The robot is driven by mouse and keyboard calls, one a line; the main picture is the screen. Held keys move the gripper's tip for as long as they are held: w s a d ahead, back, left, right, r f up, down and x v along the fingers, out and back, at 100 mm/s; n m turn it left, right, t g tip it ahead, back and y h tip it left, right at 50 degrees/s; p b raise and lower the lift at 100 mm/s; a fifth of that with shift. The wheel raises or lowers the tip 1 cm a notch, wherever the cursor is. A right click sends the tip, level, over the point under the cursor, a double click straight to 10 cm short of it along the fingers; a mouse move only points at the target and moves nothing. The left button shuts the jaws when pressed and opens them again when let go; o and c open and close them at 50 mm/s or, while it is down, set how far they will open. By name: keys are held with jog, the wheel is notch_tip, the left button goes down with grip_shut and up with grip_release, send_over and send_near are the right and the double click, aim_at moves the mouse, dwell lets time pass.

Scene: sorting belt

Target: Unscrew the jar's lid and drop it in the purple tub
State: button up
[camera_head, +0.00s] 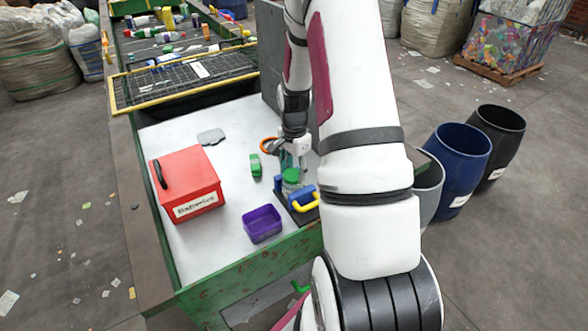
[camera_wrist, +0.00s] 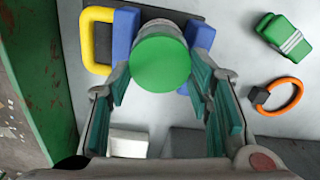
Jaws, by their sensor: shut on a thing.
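The jar (camera_wrist: 158,27) stands in a vise with blue jaws (camera_wrist: 124,35) and a yellow handle (camera_wrist: 88,42). Its round green lid (camera_wrist: 160,62) sits at the jar's top and also shows in the head view (camera_head: 291,175). My gripper (camera_wrist: 160,76) is shut on the green lid, with a finger on each side of it. In the head view my gripper (camera_head: 291,162) points down over the vise, partly hidden by my arm. The purple tub (camera_head: 262,224) stands on the white table left of the vise and looks empty.
A red battery box (camera_head: 187,182) stands at the table's left. A green block-like thing (camera_head: 255,165), an orange ring (camera_head: 268,145) and a grey flat piece (camera_head: 211,137) lie farther back. A belt with bottles (camera_head: 165,38) is behind. Table between box and tub is clear.

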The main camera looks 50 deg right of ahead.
aim_at(294, 173)
jog(key=shift+s+f+n, duration=0.1)
jog(key=shift+n, duration=0.2)
jog(key=shift+s+f+n+p, duration=0.15)
jog(key=shift+n+p, duration=0.7)
jog(key=shift+n, duration=1.35)
jog(key=o, duration=1.2)
jog(key=shift+c, duration=0.2)
jog(key=shift+w+r, duration=0.2)
jog(key=shift+r+p, duration=0.6)
jog(key=shift+r, duration=1.9)
